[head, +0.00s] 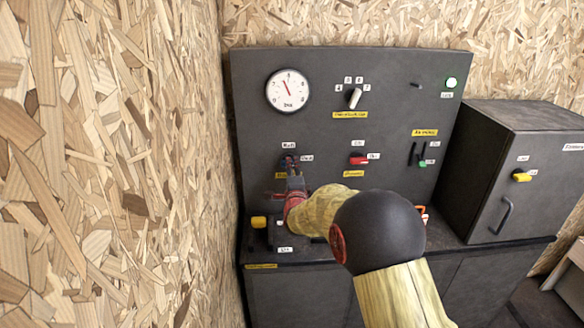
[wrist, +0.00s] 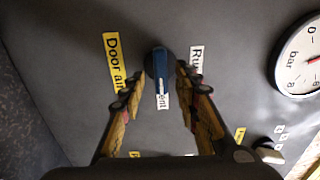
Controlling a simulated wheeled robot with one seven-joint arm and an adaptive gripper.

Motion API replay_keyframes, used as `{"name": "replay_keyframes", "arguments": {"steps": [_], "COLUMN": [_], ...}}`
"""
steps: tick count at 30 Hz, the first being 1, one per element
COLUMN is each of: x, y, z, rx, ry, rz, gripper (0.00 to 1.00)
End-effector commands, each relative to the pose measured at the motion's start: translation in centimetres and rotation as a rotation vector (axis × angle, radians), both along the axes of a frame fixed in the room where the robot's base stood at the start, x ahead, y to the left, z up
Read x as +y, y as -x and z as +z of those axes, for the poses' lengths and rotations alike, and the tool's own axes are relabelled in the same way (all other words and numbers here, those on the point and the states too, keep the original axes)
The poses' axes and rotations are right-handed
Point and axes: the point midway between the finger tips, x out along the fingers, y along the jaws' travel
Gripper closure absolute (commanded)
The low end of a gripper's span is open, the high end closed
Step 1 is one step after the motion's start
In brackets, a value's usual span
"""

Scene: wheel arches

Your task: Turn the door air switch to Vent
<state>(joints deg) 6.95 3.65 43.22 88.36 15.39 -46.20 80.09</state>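The door air switch (wrist: 158,64) is a dark round knob with a blue grip on a dark panel. In the wrist view a yellow "Door air" label (wrist: 114,62) lies left of it, a "Run" label (wrist: 196,62) right, and a "Vent" label (wrist: 163,100) below, partly covered. The blue grip appears to lie towards "Vent", but its exact angle is hard to judge. In the head view the switch (head: 289,160) is partly hidden behind my gripper (head: 291,172). My gripper (wrist: 160,80) is open, its fingertips on either side of the knob; contact is unclear.
A yellow knob (head: 259,222) sits on the ledge. A chipboard wall (head: 150,150) stands close on the left, a cabinet (head: 510,170) right.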

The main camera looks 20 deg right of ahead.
Motion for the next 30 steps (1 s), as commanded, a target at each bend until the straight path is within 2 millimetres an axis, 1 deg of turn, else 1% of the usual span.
{"name": "replay_keyframes", "arguments": {"steps": [9,15,21,30], "x": [1.9,2.8,3.2,3.2], "y": [5.7,8.6,9.9,10.0], "z": [0.1,0.1,0.0,0.0], "rx": [-0.001,-0.002,0.0,0.0], "ry": [0.0,0.0,0.0,0.0], "rz": [0.001,0.0,0.0,-0.001], "gripper": [0.68,0.68,0.68,0.68]}}
